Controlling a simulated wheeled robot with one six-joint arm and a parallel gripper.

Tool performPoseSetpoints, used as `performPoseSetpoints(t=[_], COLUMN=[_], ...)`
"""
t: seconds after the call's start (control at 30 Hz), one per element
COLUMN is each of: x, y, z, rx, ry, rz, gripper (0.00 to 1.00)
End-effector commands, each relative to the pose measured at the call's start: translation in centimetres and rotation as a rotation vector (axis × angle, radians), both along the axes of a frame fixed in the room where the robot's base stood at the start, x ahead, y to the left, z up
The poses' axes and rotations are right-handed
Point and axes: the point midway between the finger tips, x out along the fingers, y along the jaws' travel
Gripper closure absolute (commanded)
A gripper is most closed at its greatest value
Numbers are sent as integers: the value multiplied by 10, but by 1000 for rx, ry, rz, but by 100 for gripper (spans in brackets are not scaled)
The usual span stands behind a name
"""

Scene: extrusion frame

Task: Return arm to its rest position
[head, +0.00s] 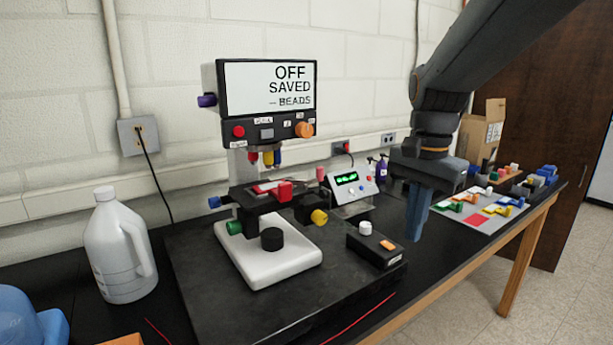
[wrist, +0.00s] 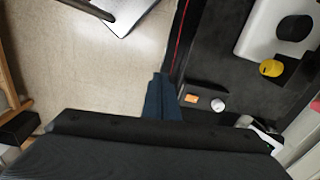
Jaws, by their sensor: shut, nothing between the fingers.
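My gripper (head: 417,212) hangs from my dark arm at the right of the head view, fingers pointing down. Its blue fingers are together with nothing between them. It is to the right of the small black control box (head: 376,245) with a white knob and an orange button. In the wrist view my gripper (wrist: 162,90) points along the edge of the black slab, beside the floor. The white-based microscope (head: 268,250) stands left of the gripper, apart from it, and its screen reads OFF, SAVED, BEADS.
A white jug (head: 118,250) stands at the left. A small device with a green display (head: 350,185) is behind the control box. A light mat (head: 480,212) with coloured parts and a cardboard box (head: 481,132) lie to the right. Open floor (head: 525,290) lies beyond the bench's wooden edge.

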Motion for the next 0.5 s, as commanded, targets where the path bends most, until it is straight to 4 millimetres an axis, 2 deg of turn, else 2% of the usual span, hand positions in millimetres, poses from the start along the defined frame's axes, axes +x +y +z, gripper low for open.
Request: performPoseSetpoints(t=[0.27, 0.5], x=[-16, -47], y=[3, 8], z=[-52, -118], rx=[-14, -38], ry=[-19, -46], rz=[202, 497], gripper=[100, 100])
